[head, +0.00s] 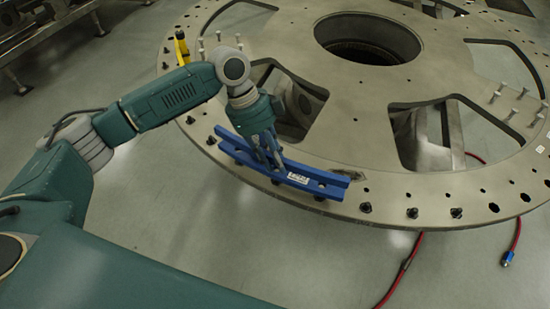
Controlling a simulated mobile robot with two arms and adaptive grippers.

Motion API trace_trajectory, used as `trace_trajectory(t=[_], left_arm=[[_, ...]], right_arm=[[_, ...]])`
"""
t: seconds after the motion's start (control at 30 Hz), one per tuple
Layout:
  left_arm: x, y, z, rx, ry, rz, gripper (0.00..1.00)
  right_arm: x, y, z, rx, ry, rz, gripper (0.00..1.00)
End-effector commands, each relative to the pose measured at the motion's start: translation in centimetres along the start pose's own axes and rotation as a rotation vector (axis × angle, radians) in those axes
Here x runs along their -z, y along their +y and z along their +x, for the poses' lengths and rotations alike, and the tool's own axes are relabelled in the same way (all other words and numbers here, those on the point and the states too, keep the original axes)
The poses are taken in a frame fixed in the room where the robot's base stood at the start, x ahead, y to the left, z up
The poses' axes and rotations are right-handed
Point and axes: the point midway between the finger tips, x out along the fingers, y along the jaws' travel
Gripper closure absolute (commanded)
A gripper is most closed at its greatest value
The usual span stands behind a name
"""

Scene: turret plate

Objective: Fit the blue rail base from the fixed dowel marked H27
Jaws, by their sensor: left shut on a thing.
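The blue rail base (325,184) is a long blue channel with a white label on its side. It lies along the near left rim of the large round turret plate (400,208), tilted down to the right in the picture. My left gripper (272,160) is shut on the rail base near its middle, from above. Whether the rail base rests fully on the plate cannot be told. Black dowels (365,207) stand on the rim to the right of the rail base. No H27 mark can be read. My right gripper is not in view.
Several light pins (515,113) stand at the plate's right, with others at its upper left. A yellow tool (181,47) stands at the left rim. The plate has a large central hole and wide cut-outs. A red hose (404,268) lies on the floor in front.

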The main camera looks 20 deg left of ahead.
Motion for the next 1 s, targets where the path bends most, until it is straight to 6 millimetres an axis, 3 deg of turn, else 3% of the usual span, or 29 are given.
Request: trace_trajectory(t=[1.0], left_arm=[[-1.2, -0.2, 3.2, 0.007, 0.005, 0.003, 1.0]], right_arm=[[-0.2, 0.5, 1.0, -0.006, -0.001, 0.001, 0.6]])
